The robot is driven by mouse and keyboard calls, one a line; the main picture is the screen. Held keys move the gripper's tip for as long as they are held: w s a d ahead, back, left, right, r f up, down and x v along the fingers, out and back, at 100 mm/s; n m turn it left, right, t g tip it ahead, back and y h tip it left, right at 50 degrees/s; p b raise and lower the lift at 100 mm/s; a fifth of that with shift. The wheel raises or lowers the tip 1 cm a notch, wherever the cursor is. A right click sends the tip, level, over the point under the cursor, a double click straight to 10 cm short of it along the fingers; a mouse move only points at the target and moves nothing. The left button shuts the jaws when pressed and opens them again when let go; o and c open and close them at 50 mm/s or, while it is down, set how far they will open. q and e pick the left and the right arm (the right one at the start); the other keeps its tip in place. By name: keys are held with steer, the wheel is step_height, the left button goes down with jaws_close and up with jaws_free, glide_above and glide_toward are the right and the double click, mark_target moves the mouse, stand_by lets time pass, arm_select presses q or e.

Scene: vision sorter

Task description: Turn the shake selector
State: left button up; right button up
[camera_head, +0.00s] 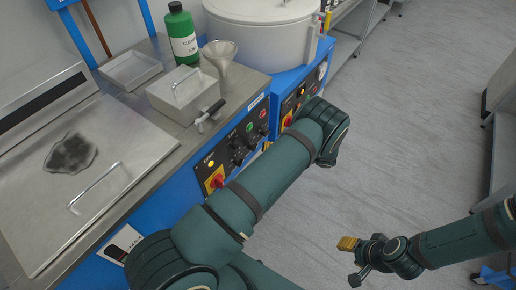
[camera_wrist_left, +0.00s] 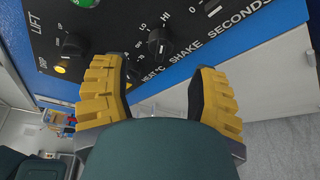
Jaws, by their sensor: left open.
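My left gripper (camera_wrist_left: 165,100) is open and empty in the left wrist view, its yellow-padded fingers on either side of the picture, facing the black control panel (camera_wrist_left: 110,20). A black knob marked LO and HI (camera_wrist_left: 159,44) shows between the fingertips. Another knob (camera_wrist_left: 72,45) beside UP and DRIP marks sits left of it, under LIFT. A third dark knob (camera_wrist_left: 212,6) is cut off at the top. SHAKE SECONDS is printed near the right finger; which knob is the shake selector is unclear. In the head view my left arm hides its gripper. My right gripper (camera_head: 352,260) is open and empty above the floor.
The steel bench (camera_head: 135,105) carries a lidded box (camera_head: 185,95), a green cleaner bottle (camera_head: 182,38), a funnel (camera_head: 220,60) and a tray (camera_head: 130,70). A white drum (camera_head: 260,30) stands behind. A red-and-yellow switch (camera_head: 215,181) is on the panel.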

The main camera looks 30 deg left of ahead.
arm_select(q)
steer(key=v, duration=0.6)
steer(key=shift+d, duration=0.35)
steer(key=shift+w, duration=0.1)
steer(key=s+d+f+n+g+h, duration=0.2)
steer(key=s+d+f+n+h, duration=0.2)
steer(key=s+f+n+h, duration=0.75)
steer(key=s+d+r+n+t+h, duration=0.6)
steer(key=s+r+n+t+h, duration=0.1)
steer(key=n, duration=1)
steer(key=shift+s+d+r+n+t+h, duration=0.2)
steer(key=shift+s+r+n+t+h, duration=0.2)
steer(key=shift+s+r, duration=0.25)
